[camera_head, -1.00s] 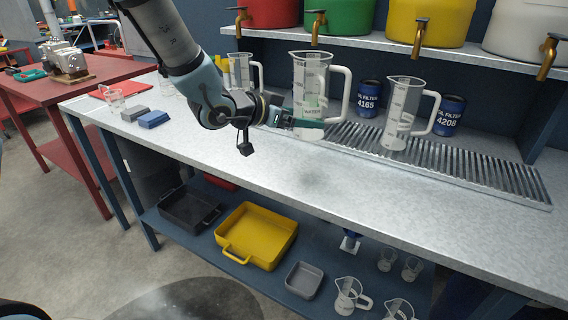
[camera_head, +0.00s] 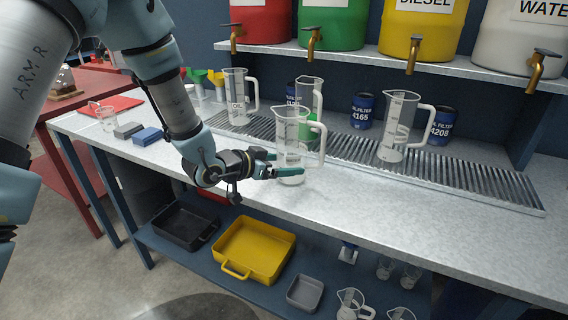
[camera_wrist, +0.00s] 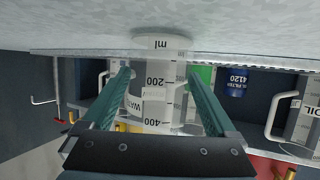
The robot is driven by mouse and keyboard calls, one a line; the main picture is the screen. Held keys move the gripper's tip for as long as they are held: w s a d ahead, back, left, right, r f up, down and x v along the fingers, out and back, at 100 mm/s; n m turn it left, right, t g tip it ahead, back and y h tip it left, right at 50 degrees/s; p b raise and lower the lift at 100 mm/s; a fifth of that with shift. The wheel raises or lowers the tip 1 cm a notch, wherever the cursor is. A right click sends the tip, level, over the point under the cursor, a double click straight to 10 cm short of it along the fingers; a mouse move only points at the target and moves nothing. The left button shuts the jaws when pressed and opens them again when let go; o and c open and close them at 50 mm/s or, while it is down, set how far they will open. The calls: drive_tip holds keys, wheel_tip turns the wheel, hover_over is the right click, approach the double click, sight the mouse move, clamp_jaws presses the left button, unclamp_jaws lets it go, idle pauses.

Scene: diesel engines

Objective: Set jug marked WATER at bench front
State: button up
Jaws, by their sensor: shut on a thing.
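My gripper (camera_head: 285,168) is shut on a clear measuring jug (camera_head: 291,136) with a white handle. In the wrist view the jug (camera_wrist: 160,80) stands between the two green fingers (camera_wrist: 160,88), with scale marks and upside-down letters reading WATE, partly hidden by the left finger. The jug is upright on the bare bench strip in front of the drip grate. Its base is at or very close to the bench top (camera_head: 370,205); I cannot tell if it touches. The fingers hold it low on its body.
Behind it on the grate (camera_head: 480,184) stand another jug (camera_head: 312,90), a jug marked OIL (camera_head: 237,100) and a jug at right (camera_head: 398,130). Blue oil filter cans (camera_head: 362,110) stand behind. The bench front is clear to the right; blue and grey blocks (camera_head: 148,136) lie left.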

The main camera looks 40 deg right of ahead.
drive_tip(key=shift+f, duration=0.2)
drive_tip(key=shift+f, duration=0.15)
drive_tip(key=o, duration=1.1)
drive_tip(key=shift+r, duration=0.3)
drive_tip(key=b+v, duration=0.2)
drive_tip(key=v, duration=1)
drive_tip(key=shift+f, duration=0.1)
